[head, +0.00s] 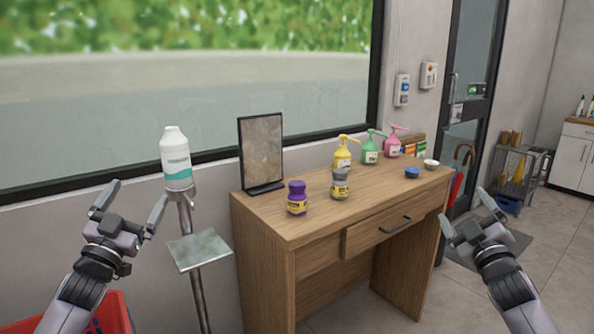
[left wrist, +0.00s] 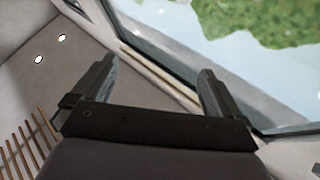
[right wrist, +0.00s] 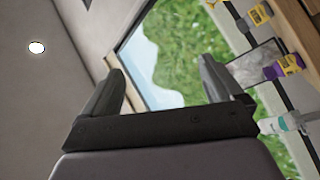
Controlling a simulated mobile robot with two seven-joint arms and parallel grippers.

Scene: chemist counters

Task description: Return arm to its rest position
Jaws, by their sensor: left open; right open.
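My left gripper (head: 134,204) is raised at the left of the head view, open and empty, left of the metal stand. Its two fingers also show apart in the left wrist view (left wrist: 152,85). My right gripper (head: 467,214) is raised at the right of the head view, open and empty, in front of the desk's right end. Its fingers show apart in the right wrist view (right wrist: 160,85), with nothing between them. Neither gripper touches anything that I can see.
A wooden desk (head: 330,215) bears a purple-lidded jar (head: 297,198), a grey jar (head: 340,184), several pump bottles, small bowls and a framed panel (head: 262,150). A white bottle (head: 176,158) tops a metal stand (head: 198,250). A red basket (head: 112,314) is at lower left.

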